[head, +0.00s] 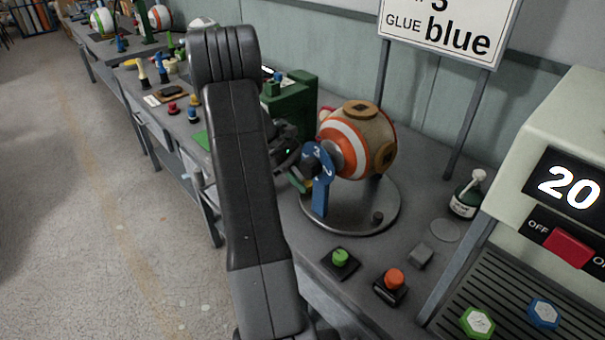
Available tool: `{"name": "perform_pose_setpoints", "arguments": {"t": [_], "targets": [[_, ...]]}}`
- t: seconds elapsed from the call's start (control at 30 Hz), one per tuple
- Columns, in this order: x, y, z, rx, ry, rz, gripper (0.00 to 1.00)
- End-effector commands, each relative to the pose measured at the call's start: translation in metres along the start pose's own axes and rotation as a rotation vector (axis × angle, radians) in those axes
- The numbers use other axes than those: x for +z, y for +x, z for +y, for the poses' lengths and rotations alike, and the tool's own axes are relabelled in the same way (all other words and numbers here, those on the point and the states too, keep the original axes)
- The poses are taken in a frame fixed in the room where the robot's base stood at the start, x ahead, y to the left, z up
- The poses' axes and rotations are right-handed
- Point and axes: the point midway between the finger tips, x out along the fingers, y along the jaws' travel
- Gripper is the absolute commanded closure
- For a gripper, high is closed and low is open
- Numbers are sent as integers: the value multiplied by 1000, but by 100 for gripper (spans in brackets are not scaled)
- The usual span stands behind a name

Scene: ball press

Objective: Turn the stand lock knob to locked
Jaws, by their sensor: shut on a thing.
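The ball (350,150), tan with orange and white bands and brown patches, sits in a stand with a round grey base (350,222). A blue bracket (320,195) with white marks rises at the stand's left side. My gripper (301,176) is at the left face of this bracket, shut on what appears to be the stand lock knob. The knob is mostly hidden by the gripper, and its setting cannot be read. A small green and yellow piece (304,187) shows beside the fingers. My dark arm covers part of the bench to the left.
A green button (340,257) and an orange button (393,281) stand at the bench's front. A glue bottle (467,195) stands right of the stand. A machine showing 20 (568,187) fills the right. A green block-shaped device (293,104) stands behind my gripper.

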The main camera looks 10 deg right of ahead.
Motion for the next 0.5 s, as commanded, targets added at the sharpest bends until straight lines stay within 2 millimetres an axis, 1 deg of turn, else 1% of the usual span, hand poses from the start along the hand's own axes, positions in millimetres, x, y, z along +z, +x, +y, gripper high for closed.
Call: {"name": "perform_pose_setpoints", "arguments": {"t": [0.5], "targets": [[0, -1, 1, -31, 33, 2, 93]]}}
